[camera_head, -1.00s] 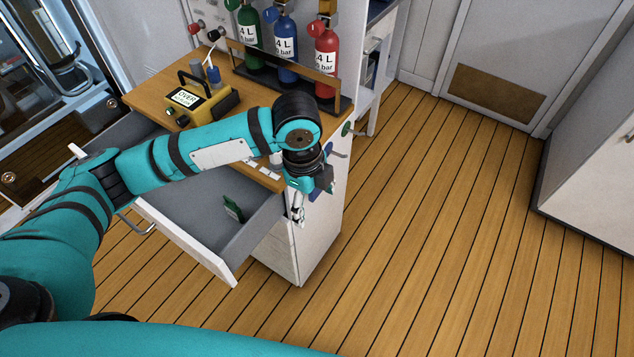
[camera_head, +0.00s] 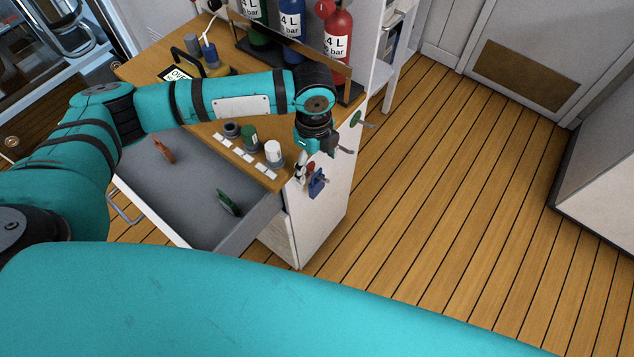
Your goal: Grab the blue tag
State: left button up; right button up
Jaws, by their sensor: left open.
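The blue tag (camera_head: 317,184) hangs on the right side of the cabinet, just below the wooden top's corner. A small red piece (camera_head: 311,167) shows right above it. My left gripper (camera_head: 300,175) points down just left of the blue tag, close to the cabinet's corner. It is open, and nothing shows held in it. Whether a finger touches the tag is too small to tell. My right gripper is not in view.
An open grey drawer (camera_head: 185,197) holds a green tag (camera_head: 228,203) and an orange-brown tag (camera_head: 163,150). Small pots, including a white one (camera_head: 274,152), stand on the wooden top (camera_head: 140,68). Gas bottles stand behind. The wooden floor (camera_head: 430,200) at right is clear.

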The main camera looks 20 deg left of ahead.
aim_at(315, 175)
pick_arm(q)
notch_tip(315, 175, down, 3)
jog(key=shift+w+f, duration=0.1)
jog(key=shift+f, duration=0.95)
jog(key=f, duration=0.3)
jog(key=shift+d+f, duration=0.25)
jog(key=shift+f, duration=0.55)
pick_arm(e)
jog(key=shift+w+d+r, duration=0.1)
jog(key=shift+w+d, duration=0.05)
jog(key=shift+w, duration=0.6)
pick_arm(q)
jog(key=c, duration=1)
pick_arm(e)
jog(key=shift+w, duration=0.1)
